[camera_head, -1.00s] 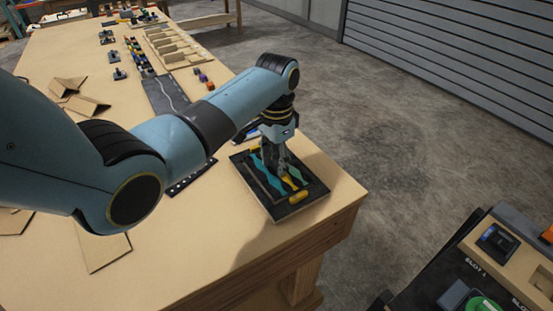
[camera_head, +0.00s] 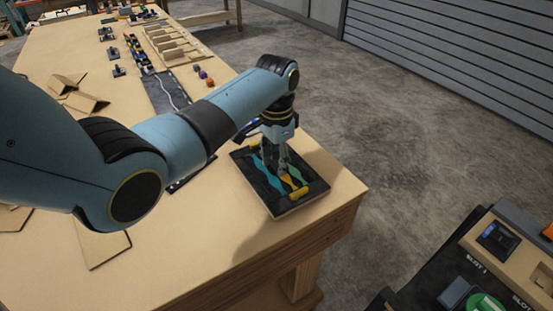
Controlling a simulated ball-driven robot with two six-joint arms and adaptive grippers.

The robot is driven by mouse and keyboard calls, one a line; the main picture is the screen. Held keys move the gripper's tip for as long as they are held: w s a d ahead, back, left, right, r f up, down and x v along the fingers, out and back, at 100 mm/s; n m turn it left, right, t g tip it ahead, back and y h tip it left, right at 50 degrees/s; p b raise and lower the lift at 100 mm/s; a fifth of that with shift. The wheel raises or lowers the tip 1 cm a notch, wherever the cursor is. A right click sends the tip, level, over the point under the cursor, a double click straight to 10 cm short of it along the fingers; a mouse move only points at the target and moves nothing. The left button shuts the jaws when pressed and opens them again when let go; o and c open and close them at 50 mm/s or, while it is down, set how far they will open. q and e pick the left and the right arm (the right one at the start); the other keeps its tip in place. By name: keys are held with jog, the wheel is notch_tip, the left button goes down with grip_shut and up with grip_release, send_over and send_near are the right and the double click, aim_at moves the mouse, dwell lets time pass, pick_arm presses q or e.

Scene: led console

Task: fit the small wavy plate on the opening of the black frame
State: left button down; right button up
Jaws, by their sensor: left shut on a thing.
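The black frame (camera_head: 310,186) lies flat near the right front corner of the wooden table. Teal wavy shapes (camera_head: 267,178) and a yellow wavy piece (camera_head: 290,181) show inside its dark border. A yellow bar (camera_head: 299,195) sits at its near right side. My left gripper (camera_head: 283,167) points down over the middle of the frame. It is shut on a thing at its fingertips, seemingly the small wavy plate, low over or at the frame. The fingers partly hide the held piece and the opening, so I cannot tell whether it is seated. My right gripper is not in view.
The wooden table (camera_head: 200,233) is bare in front of the frame. Cardboard pieces (camera_head: 85,102) lie at the left; a wooden rack (camera_head: 172,45) and small coloured blocks (camera_head: 202,74) lie farther back. A slotted console (camera_head: 470,265) stands at the lower right.

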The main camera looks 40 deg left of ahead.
pick_arm(q)
jog(key=c, duration=0.8)
grip_release()
jog(key=shift+c, duration=0.2)
jog(key=shift+r, duration=0.1)
notch_tip(320, 180, up, 12)
